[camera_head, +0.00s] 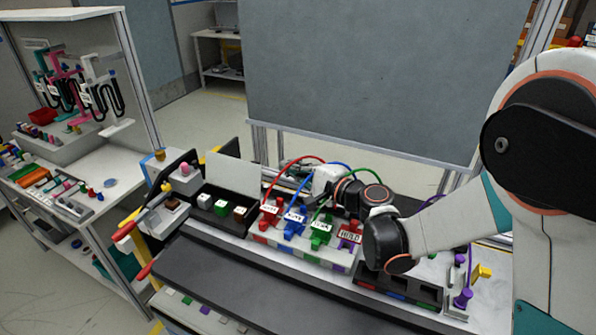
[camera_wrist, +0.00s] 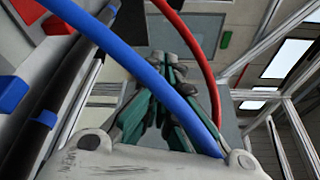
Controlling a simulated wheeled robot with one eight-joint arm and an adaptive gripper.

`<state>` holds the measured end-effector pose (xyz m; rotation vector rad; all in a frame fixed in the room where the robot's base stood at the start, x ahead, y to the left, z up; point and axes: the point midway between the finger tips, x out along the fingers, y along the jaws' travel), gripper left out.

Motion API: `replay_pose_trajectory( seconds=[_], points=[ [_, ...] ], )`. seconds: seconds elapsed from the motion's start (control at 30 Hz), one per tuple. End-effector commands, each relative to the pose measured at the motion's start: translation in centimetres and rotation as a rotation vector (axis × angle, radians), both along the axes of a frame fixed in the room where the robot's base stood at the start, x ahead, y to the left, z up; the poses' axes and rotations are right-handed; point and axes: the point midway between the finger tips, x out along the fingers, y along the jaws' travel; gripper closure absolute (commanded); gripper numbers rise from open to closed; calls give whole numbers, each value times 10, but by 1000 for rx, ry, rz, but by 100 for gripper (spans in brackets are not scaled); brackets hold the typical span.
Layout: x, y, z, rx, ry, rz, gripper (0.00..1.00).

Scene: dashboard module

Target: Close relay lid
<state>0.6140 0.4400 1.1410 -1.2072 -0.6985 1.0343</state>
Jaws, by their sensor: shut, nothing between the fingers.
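The relay lid appears as a pale flat panel (camera_head: 236,173) standing upright at the back of a dark box (camera_head: 228,222). The lid is not clearly visible in the wrist view.
A red cable (camera_head: 276,178), a blue cable (camera_head: 310,180) and a green cable (camera_head: 362,172) arch close around my gripper. Red and blue cables cross the wrist view. A dark tray (camera_head: 400,290) lies right.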

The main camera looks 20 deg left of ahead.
Motion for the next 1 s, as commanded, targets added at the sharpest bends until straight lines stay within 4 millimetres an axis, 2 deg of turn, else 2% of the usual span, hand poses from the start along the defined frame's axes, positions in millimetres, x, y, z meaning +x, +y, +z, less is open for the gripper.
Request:
replay_pose_trajectory(
  seconds=[0.03, 0.3, 0.4, 0.6, 1.0],
  points=[
    [4, 11, -2, 0, 0, 4, 100],
    [23, 58, -7, 0, -1, 3, 100],
    [5, 55, -1, -1, -1, 1, 100],
    [-12, 57, 4, -1, -1, 1, 100],
    [-15, 56, 6, -2, -1, 0, 100]
  ],
)
